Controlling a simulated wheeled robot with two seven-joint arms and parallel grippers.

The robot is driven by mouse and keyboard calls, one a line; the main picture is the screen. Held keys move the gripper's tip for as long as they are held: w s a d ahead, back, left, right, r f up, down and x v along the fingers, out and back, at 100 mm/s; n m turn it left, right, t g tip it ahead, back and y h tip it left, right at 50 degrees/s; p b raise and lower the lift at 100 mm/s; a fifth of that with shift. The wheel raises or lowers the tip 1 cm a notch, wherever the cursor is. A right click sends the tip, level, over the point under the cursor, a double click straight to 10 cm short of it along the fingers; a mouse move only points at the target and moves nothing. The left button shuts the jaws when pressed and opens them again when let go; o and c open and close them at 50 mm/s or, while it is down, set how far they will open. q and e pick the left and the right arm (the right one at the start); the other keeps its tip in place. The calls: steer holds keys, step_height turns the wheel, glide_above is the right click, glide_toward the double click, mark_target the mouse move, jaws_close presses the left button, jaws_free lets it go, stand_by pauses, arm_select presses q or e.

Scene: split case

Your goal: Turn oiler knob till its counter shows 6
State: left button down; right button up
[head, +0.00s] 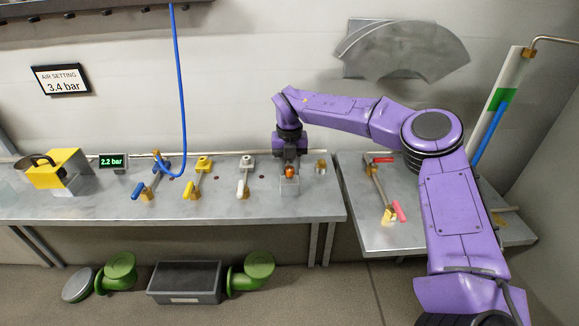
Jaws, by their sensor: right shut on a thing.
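My right gripper (290,167) points down over the right part of the long metal bench, at the end of my purple arm. It is shut on an orange knob (290,174), which sits on a small grey block (289,186); I take this to be the oiler knob. The gripper hides part of the knob. I cannot make out a counter or its number on the block at this size. My left gripper is not in view.
Valves with blue (139,193), yellow (194,183) and white (243,183) handles stand left of the gripper. A brass fitting (321,167) is close on its right. A display (112,161) reads 2.2 bar; a wall sign (61,80) reads 3.4 bar.

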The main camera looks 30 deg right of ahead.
mark_target(289, 168)
steer(key=o, duration=1.1)
steer(key=shift+w, duration=0.1)
steer(key=shift+c, duration=0.2)
steer(key=shift+r, duration=0.1)
step_height(289, 168, up, 10)
steer(key=shift+r, duration=0.2)
